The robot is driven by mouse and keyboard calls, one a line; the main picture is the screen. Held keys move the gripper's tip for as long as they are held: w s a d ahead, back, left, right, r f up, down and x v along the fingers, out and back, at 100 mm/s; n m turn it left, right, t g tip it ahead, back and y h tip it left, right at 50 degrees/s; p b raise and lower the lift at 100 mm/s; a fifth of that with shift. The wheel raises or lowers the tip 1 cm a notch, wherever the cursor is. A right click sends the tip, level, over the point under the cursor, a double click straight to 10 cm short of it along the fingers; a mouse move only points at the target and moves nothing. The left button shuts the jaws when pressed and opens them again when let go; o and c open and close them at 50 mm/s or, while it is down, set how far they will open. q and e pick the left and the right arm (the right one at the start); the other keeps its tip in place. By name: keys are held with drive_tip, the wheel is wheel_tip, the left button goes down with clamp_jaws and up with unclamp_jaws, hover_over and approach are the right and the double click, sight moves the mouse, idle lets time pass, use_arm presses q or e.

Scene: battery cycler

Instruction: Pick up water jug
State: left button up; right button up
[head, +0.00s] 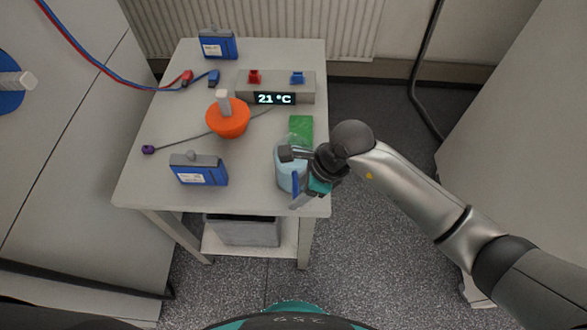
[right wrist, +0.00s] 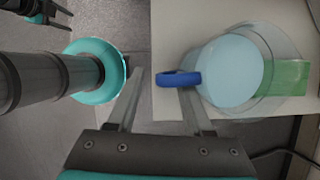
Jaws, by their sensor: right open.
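The water jug (head: 284,178) is a clear container with pale blue water, standing at the front right corner of the table. In the right wrist view the jug (right wrist: 230,75) shows from above, with its blue handle (right wrist: 178,79) pointing left. My right gripper (head: 295,178) is open at the handle side of the jug and partly covers it in the head view. In the right wrist view the handle's outer end reaches between the fingertips of my right gripper (right wrist: 161,82); contact cannot be told. What seems to be my left gripper (right wrist: 55,14) shows at the top left edge.
A green block (head: 301,126) lies just behind the jug. An orange round object (head: 228,120), a blue battery-like box (head: 200,174), another blue box (head: 217,44) and a grey unit reading 21 °C (head: 303,88) share the table (head: 245,190). A grey bin (head: 245,232) sits below.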

clamp_jaws()
idle(0.3)
drive_tip(key=shift+w+r, duration=0.1)
idle(1.0)
